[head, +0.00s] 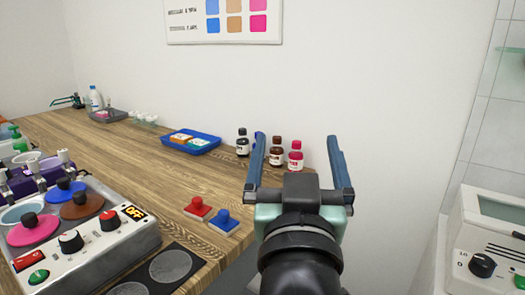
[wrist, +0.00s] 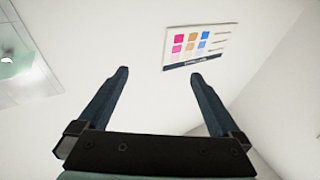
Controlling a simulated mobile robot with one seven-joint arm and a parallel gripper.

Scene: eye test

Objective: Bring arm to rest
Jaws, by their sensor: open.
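My gripper (head: 297,165) is open and empty, its two blue fingers spread wide and pointing up and away in the head view. It is raised in front of the white wall, at the right end of the wooden counter. In the wrist view my gripper (wrist: 158,85) also shows open with nothing between its fingers. The left finger overlaps part of a bottle row in the head view.
The wooden counter (head: 120,140) holds a dark bottle (head: 242,144), a brown bottle (head: 276,152), a red bottle (head: 295,157), a blue tray (head: 191,148), a red stamp (head: 197,209), a blue stamp (head: 223,223) and a control unit (head: 95,250). A white appliance (head: 490,245) stands at right.

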